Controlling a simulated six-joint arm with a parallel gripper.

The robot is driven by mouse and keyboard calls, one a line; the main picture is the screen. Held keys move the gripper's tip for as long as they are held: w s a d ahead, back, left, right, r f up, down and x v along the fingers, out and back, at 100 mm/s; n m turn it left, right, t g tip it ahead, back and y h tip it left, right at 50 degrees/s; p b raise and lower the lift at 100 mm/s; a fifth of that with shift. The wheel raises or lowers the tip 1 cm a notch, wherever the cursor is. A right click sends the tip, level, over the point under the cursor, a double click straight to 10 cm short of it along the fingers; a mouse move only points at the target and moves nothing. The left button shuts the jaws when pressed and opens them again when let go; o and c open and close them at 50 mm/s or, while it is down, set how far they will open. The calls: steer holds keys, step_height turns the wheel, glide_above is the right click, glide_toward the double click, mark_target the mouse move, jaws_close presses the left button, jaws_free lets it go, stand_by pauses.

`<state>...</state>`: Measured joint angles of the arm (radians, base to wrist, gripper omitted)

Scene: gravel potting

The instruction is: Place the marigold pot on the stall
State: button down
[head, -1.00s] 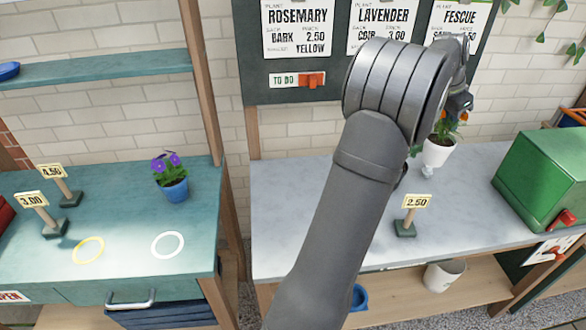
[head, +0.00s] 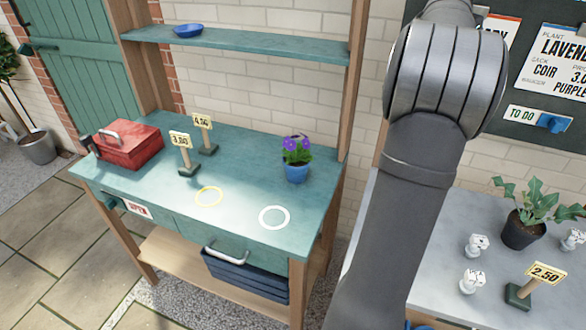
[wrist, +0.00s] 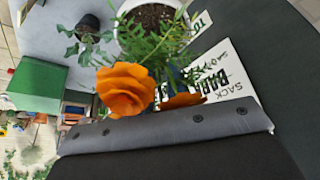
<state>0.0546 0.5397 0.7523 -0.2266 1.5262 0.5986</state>
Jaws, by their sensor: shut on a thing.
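The marigold in its white pot (wrist: 127,42) shows close up in the wrist view, with orange flowers (wrist: 126,88), green leaves and dark soil. My gripper (wrist: 181,76) is shut on this pot; its fingertips are mostly hidden by the plant. In the head view my arm covers gripper and pot. The teal stall (head: 245,190) stands at left-centre in the head view. A yellow ring (head: 197,199) and a white ring (head: 262,218) mark its top, both empty. A blue pot with violet flowers (head: 296,172) stands behind the white ring.
Price signs (head: 181,141) and (head: 203,122) and a red box (head: 128,144) stand on the stall. A leafy dark pot (head: 522,232) and white figures stand on the grey bench (head: 430,270).

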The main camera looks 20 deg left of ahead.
mark_target(313, 58)
steer(key=s+a+r+n+y, duration=0.1)
steer(key=s+a+r+n, duration=0.15)
steer(key=a, duration=0.75)
steer(key=s+a+r+n, duration=0.1)
steer(key=a+r+n, duration=0.15)
steer(key=a, duration=0.75)
steer(key=s+a+f+n+y, duration=0.1)
steer(key=s+a+f+n, duration=0.1)
steer(key=a+f, duration=1.4)
steer(key=s+a+f+n+y, duration=0.2)
steer(key=a+f+n, duration=0.3)
steer(key=a+f, duration=1.2)
steer(key=shift+s+a+f+t+y, duration=0.3)
steer(key=shift+s+a, duration=0.3)
steer(key=shift+a, duration=1.6)
